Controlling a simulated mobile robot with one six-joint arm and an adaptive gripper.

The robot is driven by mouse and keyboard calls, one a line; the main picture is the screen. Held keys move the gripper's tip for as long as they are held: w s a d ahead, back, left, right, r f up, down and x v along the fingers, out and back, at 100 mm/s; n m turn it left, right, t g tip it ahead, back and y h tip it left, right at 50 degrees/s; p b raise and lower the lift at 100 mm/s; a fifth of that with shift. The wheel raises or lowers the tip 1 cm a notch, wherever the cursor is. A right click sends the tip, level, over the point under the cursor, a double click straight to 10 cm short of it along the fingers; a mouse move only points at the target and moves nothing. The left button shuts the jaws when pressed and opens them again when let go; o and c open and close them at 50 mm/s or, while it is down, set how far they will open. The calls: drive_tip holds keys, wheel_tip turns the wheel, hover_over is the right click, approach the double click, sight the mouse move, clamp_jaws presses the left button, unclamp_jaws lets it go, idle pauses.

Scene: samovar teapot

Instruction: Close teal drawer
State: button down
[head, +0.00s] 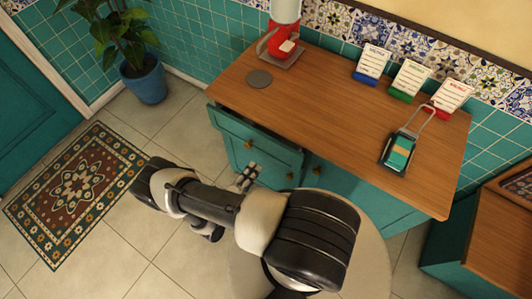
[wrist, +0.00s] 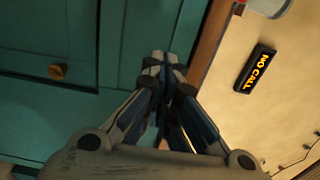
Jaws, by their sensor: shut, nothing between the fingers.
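The teal drawer (head: 262,152) is at the upper left of the cabinet front in the head view. Its front stands out from under the wooden countertop, with a dark gap behind its top edge, so it is partly open. A brass knob (head: 249,144) is on it. My gripper (head: 246,178) is in front of and below the drawer front, close to it; contact cannot be told. In the wrist view my gripper (wrist: 164,62) has its fingertips together and empty, in front of teal panels (wrist: 110,40). A brass knob (wrist: 57,71) shows left of the fingers.
A potted plant (head: 147,82) and a patterned rug (head: 78,190) are left. Tiled floor beside the rug is clear.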

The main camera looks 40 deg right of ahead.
sight(271, 147)
drive_tip(key=b+x, duration=0.1)
drive_tip(key=x, duration=0.7)
drive_tip(key=shift+w+d, duration=0.1)
drive_tip(key=shift+d, duration=0.25)
